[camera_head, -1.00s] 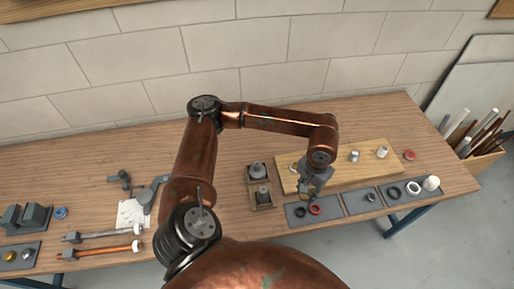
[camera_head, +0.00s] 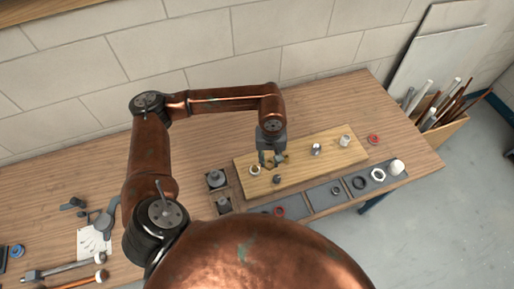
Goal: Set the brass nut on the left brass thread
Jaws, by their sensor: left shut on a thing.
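My left gripper (camera_head: 271,158) is over the left half of the wooden board and points down. It is shut on a small brass-coloured piece, the brass nut (camera_head: 280,159), which is partly hidden by the fingers. A small pale brass fitting, which looks like the left brass thread (camera_head: 255,170), stands near the board's left end. The gripper is just to the right of it in the picture; the height between them is hard to judge. My right gripper is not in view.
The wooden board (camera_head: 335,164) also bears a dark fitting (camera_head: 277,179) and silver fittings (camera_head: 316,149) towards the right. Grey mats (camera_head: 322,197) with rings lie in front. A red ring (camera_head: 374,139) lies right of the board. Dark fittings (camera_head: 216,179) stand on the left.

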